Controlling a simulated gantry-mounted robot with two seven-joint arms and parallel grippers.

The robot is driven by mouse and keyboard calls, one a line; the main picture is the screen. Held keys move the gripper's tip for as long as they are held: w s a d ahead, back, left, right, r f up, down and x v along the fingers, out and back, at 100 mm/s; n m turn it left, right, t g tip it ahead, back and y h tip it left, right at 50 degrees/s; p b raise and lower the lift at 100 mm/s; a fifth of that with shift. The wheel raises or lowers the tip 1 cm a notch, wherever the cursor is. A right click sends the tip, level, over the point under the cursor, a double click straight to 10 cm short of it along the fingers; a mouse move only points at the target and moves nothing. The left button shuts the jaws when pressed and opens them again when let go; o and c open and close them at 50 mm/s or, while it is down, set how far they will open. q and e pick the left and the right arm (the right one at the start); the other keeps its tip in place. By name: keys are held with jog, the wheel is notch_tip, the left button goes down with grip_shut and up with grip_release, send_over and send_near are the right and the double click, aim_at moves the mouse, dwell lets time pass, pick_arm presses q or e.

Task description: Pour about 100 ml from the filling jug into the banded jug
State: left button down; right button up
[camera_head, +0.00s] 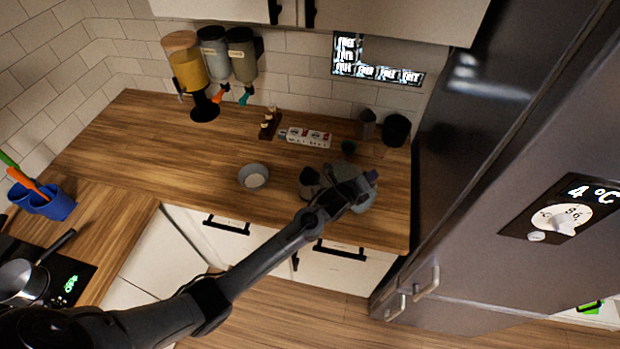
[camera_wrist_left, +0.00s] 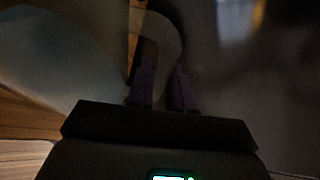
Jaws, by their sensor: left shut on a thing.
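My left gripper (camera_head: 368,180) is shut above the right part of the counter. In the left wrist view its dark fingers (camera_wrist_left: 162,90) close on the pale curved handle of a large grey vessel (camera_wrist_left: 55,50), which I take to be the filling jug. In the head view this grey jug (camera_head: 346,171) is partly hidden behind the gripper. A small dark vessel (camera_head: 309,176) stands just left of it, partly covered by my arm; it may be the banded jug, but no band is clear. The liquid level cannot be seen. My right gripper is not in view.
A grey bowl (camera_head: 254,177) stands left on the wooden counter (camera_head: 150,140). The fridge (camera_head: 480,170) bounds the right side. The left counter is mostly clear.

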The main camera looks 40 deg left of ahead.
pick_arm(q)
jog(key=shift+a+r, duration=0.2)
jog(key=shift+r, duration=0.05)
dwell(0.3)
jog(key=shift+r, duration=0.1)
dwell(0.5)
jog(key=shift+s+a+r+n, duration=0.1)
jog(key=shift+a+r+n, duration=0.2)
jog(key=shift+r, duration=0.05)
dwell(1.9)
